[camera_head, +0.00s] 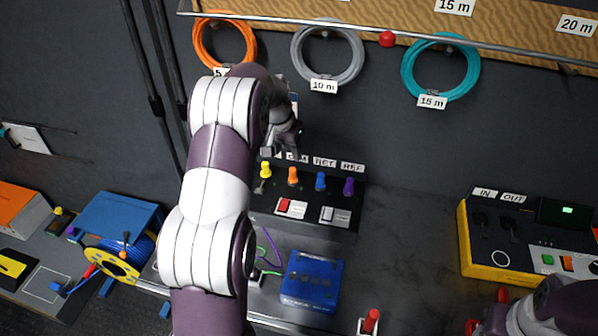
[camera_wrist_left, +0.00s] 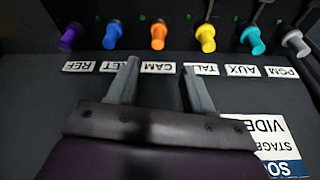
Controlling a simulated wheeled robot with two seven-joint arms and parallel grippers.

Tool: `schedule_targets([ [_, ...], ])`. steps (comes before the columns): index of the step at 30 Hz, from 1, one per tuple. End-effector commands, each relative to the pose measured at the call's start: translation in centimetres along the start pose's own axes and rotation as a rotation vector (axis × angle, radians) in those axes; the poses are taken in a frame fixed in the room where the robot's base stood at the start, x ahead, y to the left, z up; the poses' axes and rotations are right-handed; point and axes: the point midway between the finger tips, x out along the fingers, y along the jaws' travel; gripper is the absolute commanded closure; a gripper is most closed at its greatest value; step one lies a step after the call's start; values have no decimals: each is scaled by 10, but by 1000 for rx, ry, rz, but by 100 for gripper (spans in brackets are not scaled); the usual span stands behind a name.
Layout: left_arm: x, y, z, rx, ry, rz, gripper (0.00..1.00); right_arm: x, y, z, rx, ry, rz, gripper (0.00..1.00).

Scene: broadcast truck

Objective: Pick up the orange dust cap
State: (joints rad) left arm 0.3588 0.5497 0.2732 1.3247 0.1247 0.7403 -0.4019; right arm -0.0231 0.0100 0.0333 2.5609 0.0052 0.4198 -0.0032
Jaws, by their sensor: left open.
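The orange dust cap (camera_head: 292,176) stands on a dark connector panel (camera_head: 340,172), between a yellow cap (camera_head: 265,170) and a blue cap (camera_head: 320,181). In the left wrist view the orange cap (camera_wrist_left: 158,34) is by the CAM label, beyond and roughly between my fingertips. My left gripper (camera_head: 284,146) is just above the panel's back edge, partly hidden by my arm. In the left wrist view my left gripper (camera_wrist_left: 160,66) is open and empty, apart from the caps. At the lower right of the head view only part of my right arm shows, without clear fingers.
In the left wrist view, purple (camera_wrist_left: 69,38) and blue (camera_wrist_left: 112,36) caps flank the orange one on the left, yellow (camera_wrist_left: 206,37) on the right. Coiled cables (camera_head: 328,55) hang on the wall behind. A blue box (camera_head: 311,280) sits in front of the panel.

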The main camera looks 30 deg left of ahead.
Motion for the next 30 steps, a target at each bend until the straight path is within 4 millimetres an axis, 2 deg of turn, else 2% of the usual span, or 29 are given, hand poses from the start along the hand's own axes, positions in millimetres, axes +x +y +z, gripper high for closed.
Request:
schedule_targets([
  [3,26,1,1,0,-4,1,49,-6,0,-1,0,0,0,57],
  [8,45,1,1,0,-2,1,49,-8,0,-1,0,0,0,57],
  [15,87,5,6,0,-3,1,49,-20,0,-3,0,1,0,57],
  [18,95,5,6,-1,0,0,49,-21,0,-3,0,1,0,57],
  [23,96,5,6,-1,0,0,49,-20,0,-3,0,0,0,57],
  [24,96,5,6,-1,0,0,52,-20,0,-3,0,0,0,57],
  [28,96,5,6,-1,0,0,95,-20,0,-3,0,0,0,57],
  [29,96,5,6,-1,0,0,100,-20,0,-3,0,0,0,57],
  [30,96,5,6,-1,0,0,100,-20,0,-3,0,0,0,57],
])
